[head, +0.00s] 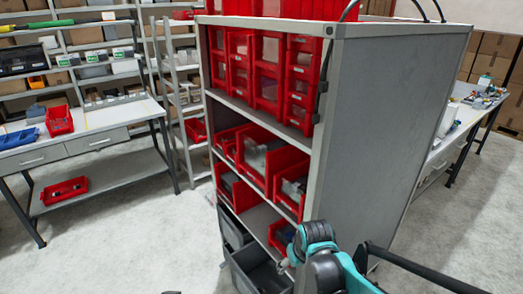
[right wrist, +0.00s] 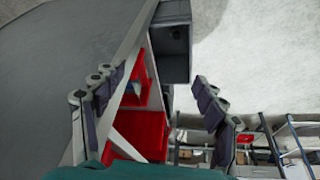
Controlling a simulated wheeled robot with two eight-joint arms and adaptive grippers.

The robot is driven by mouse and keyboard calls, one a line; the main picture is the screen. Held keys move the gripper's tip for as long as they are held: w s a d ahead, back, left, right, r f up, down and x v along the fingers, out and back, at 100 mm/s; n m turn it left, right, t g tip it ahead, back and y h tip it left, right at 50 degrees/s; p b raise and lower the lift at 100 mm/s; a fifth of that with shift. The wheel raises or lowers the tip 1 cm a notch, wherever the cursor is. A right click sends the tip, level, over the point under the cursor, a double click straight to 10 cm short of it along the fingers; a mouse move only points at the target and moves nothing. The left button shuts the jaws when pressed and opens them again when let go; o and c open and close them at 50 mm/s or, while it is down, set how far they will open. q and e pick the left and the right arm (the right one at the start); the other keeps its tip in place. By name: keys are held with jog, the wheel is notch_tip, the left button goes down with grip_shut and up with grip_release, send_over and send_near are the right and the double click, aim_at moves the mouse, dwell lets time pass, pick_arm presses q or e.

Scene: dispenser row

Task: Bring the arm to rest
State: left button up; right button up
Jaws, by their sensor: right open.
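My right arm rises from the bottom right in the head view, close in front of the shelf rack's near corner. In the right wrist view my right gripper (right wrist: 158,95) is open, its two dark-padded fingers spread wide with nothing held between them. The shelf rack (head: 385,130) with its grey side panel stands beside the arm in the head view. In the right wrist view red bins (right wrist: 145,132) and a dark grey bin (right wrist: 175,50) show beyond the gap between the fingers. I cannot tell how far they are from the fingertips. My left gripper is not in view.
Red bins (head: 265,155) fill the rack's middle shelf, and dark grey bins (head: 262,270) are at its bottom. A workbench (head: 95,115) with a red bin (head: 59,121) stands at the left. Another bench is at the right. The pale floor (head: 130,240) at front left is clear.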

jog(key=s+d+f+m+t+b, duration=0.1)
jog(key=s+d+f+b, duration=0.1)
jog(key=s, duration=0.6)
jog(key=s+d+f+m+t+b, duration=0.1)
jog(key=s+d+m+t+b, duration=0.1)
jog(key=s+d+b, duration=0.3)
jog(key=s+b, duration=0.1)
jog(key=s, duration=0.1)
jog(key=shift+s+d+f+h, duration=0.15)
jog(key=shift+s+f+h, duration=0.15)
jog(key=shift+s+f, duration=0.1)
